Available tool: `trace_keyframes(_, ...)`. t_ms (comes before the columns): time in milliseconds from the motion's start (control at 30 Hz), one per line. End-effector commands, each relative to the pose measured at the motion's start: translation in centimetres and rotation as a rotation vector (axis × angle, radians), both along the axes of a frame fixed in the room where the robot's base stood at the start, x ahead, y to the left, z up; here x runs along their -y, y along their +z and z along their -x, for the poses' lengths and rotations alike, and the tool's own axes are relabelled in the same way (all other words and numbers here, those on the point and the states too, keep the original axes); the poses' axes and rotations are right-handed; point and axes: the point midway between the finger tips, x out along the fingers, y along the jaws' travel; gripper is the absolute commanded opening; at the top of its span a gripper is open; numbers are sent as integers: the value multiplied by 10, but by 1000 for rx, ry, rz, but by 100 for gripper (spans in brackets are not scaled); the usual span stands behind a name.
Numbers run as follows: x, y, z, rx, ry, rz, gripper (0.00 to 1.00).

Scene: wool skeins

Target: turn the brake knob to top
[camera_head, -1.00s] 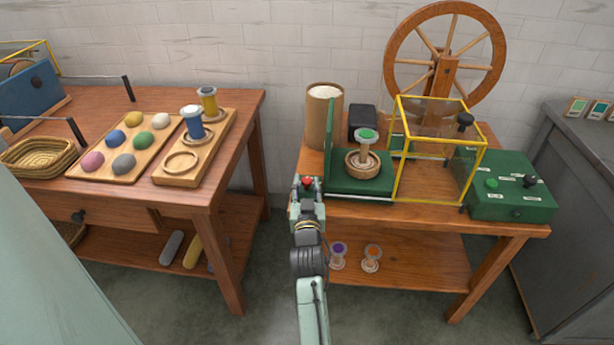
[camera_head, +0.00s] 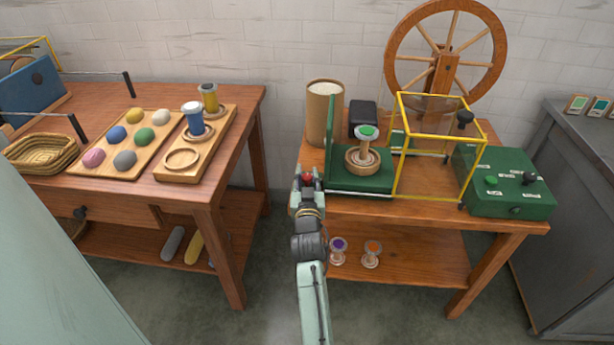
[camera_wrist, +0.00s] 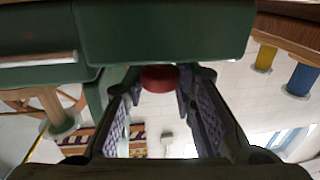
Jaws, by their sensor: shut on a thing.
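A red round knob (camera_wrist: 159,77) sits between my fingertips in the wrist view, against the dark green body of the machine (camera_wrist: 165,35). It also shows as a small red spot in the head view (camera_head: 307,176). My gripper (camera_head: 307,186) is at the left side of the green machine (camera_head: 358,184), with its fingers shut on the red knob. In the wrist view my gripper's fingertips (camera_wrist: 160,82) lie on either side of it. The knob's pointer and any label are hidden or too small to read.
A bobbin with a green top (camera_head: 367,132) stands on the machine. A gap of open floor lies between the two tables.

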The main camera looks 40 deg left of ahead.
Motion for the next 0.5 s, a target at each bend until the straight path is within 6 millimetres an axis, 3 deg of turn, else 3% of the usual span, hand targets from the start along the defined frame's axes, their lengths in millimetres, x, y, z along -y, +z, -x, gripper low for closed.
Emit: trace_keyframes(500, -1, -5, 1, 4, -59, 0, 0)
